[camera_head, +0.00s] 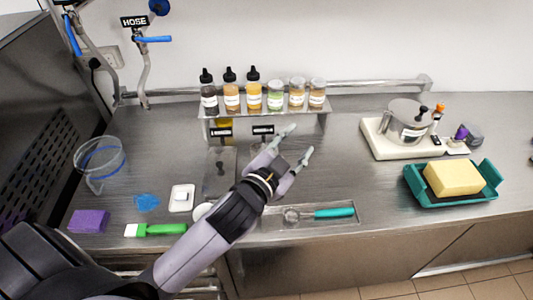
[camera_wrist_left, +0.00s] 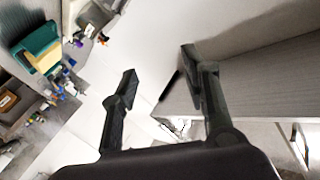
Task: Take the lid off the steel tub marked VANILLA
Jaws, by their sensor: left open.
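My right gripper is not in view.
A teal tray (camera_head: 452,200) with a yellow block stands in front of the tub. A steel shelf (camera_head: 265,106) of bottles and jars is at the back. A teal-handled scoop (camera_head: 335,213) lies near the front. Counter between gripper and tub is clear.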

